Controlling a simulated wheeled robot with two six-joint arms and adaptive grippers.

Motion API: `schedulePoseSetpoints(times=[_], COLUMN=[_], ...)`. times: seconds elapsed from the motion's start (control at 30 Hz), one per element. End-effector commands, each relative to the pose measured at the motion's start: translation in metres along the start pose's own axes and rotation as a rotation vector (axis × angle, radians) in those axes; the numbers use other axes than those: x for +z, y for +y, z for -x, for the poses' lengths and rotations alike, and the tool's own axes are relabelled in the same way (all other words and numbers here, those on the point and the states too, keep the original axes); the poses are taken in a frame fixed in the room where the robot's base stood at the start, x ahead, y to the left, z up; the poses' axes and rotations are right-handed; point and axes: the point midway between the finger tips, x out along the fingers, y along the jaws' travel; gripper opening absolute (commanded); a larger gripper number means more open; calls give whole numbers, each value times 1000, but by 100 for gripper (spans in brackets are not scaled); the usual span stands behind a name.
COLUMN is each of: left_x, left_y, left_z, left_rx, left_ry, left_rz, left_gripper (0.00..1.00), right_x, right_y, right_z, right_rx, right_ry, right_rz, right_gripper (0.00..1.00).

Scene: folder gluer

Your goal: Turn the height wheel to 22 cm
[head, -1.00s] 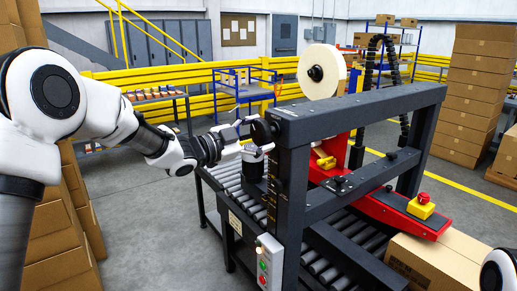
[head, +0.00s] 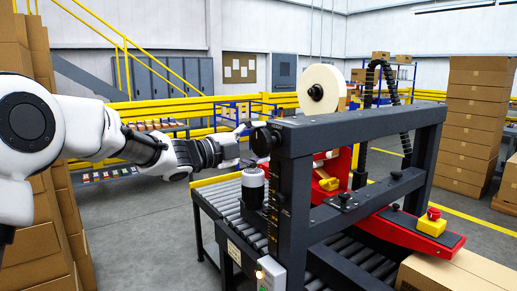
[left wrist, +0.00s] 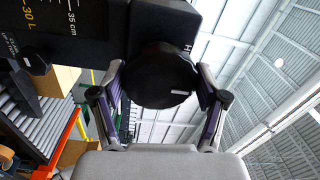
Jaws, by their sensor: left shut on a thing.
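The height wheel (head: 264,139) is a round black knob at the upper left end of the machine's dark frame (head: 345,133). My left gripper (head: 247,141) reaches it from the left and is shut on it. In the left wrist view the wheel (left wrist: 160,76) sits between the two fingers, with a short white mark on its face toward the lower right. A letter H shows on the frame beside it. My right gripper is out of view.
A roller conveyor (head: 226,200) runs under the frame, with a white and black cylinder (head: 253,187) beside the post. A red arm with a yellow-based red button (head: 432,222) and a carton (head: 455,272) are at the right. A control box (head: 270,274) hangs in front.

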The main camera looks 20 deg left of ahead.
Motion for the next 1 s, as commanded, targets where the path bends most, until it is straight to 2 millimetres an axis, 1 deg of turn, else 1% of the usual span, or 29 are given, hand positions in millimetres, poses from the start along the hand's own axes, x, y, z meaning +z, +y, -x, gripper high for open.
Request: schedulePoseSetpoints(times=[0.4, 0.43, 0.5, 0.87, 0.97, 1.0], left_x=[0, 0, 0, 0, 1, 1], left_y=[-1, -1, -1, 0, -1, -1], left_z=[0, 0, 0, 1, 10, 17], left_rx=[0, 0, 0, 0, -1, -2], left_ry=[1, 0, 1, 0, -1, -2], left_rz=[-9, -9, -9, -8, -6, -5], left_gripper=[39, 77, 99, 99, 99, 99], right_x=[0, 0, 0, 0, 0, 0], right_y=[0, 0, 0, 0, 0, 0], right_z=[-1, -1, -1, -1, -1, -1], right_rx=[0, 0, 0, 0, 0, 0], right_ry=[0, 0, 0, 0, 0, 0], right_rz=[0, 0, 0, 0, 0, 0], right_gripper=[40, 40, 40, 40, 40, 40])
